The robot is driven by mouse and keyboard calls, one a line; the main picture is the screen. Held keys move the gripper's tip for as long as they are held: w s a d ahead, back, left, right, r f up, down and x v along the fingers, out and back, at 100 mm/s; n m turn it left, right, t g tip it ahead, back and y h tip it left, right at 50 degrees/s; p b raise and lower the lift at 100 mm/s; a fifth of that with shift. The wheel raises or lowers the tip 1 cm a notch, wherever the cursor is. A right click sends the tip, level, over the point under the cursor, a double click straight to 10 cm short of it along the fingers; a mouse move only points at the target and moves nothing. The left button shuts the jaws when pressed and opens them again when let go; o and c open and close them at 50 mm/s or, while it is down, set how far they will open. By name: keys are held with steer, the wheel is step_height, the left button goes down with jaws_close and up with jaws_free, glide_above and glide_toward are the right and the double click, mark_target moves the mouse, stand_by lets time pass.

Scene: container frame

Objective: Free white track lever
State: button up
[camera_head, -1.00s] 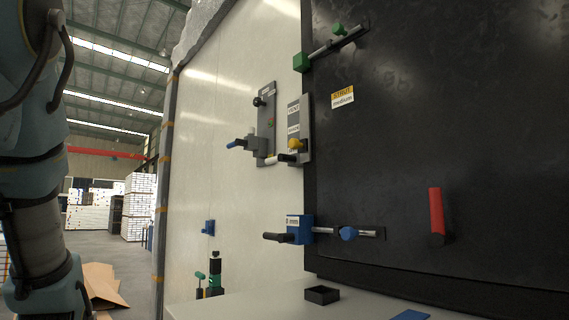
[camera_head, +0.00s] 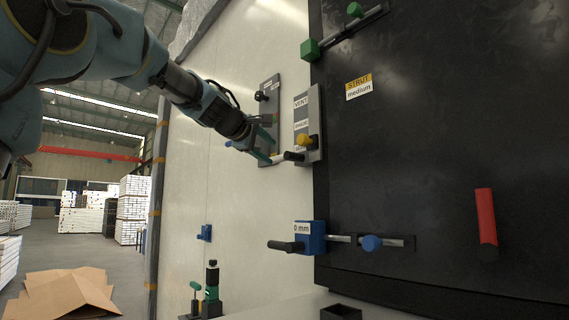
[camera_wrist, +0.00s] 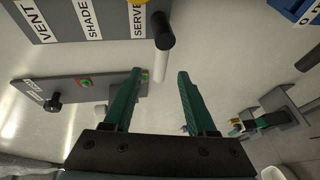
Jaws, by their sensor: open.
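A white lever with a black grip (camera_head: 293,156) shows beside the lower left of the labelled grey plate. In the wrist view its black grip (camera_wrist: 162,32) and short white shaft (camera_wrist: 160,66) point toward the top of the picture. My gripper (camera_head: 268,141) is at this lever. In the wrist view my gripper (camera_wrist: 158,72) is open, with one green finger on each side of the shaft's line. The shaft's lower end shows between the fingertips, with gaps on both sides. The narrow grey track plate (camera_head: 269,96) behind is partly hidden by my gripper.
A grey plate labelled VENT (camera_head: 302,122) with a yellow knob (camera_head: 305,140) is close to the right. A blue block (camera_head: 310,237) with a black handle sits below. A red handle (camera_head: 486,217) stands on the dark panel. The pale wall left of the plates has free room.

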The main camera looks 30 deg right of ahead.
mark_target(283, 160)
steer(key=p+x, duration=0.5)
steer(key=x, duration=0.4)
steer(key=shift+d+p, duration=0.2)
steer(key=shift+p, duration=0.2)
steer(key=shift+w+d+f, duration=0.2)
steer(key=shift+w+d, duration=0.1)
steer(key=shift+d, duration=0.1)
jaws_close()
stand_by(0.6)
